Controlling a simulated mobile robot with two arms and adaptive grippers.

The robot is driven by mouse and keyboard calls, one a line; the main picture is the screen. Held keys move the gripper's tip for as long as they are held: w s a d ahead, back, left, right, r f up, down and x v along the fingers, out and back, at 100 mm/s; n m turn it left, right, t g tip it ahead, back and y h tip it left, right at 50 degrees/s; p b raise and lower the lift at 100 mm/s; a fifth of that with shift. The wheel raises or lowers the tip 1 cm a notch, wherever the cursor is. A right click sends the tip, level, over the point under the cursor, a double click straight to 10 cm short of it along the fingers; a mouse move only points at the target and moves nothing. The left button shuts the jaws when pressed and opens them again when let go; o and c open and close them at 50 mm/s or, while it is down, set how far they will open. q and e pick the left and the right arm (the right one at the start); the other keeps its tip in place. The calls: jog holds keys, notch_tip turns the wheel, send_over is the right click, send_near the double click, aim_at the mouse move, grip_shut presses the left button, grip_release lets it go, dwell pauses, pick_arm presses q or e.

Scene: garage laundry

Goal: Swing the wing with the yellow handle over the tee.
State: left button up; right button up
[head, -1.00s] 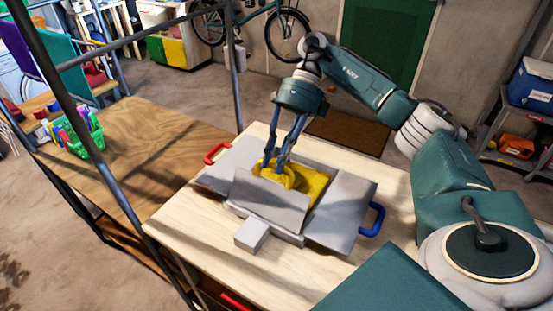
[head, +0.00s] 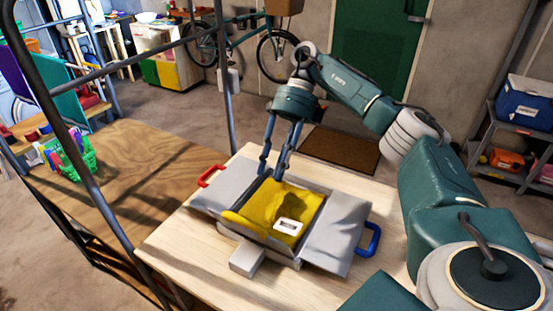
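The front wing is hard to make out. The left wing (head: 225,187) with a red handle (head: 211,175) and the right wing (head: 335,232) with a blue handle (head: 374,239) lie spread out. My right gripper (head: 272,171) is open and empty at the tee's far edge. My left gripper is out of view.
A grey block (head: 247,258) juts from the board's front on the pale wooden table (head: 176,243). Dark metal posts (head: 75,140) stand at left. A brown wooden table (head: 125,170) carries a green basket (head: 77,160). Shelves (head: 510,140) stand at right.

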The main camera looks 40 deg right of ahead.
jog(key=shift+v, duration=1.4)
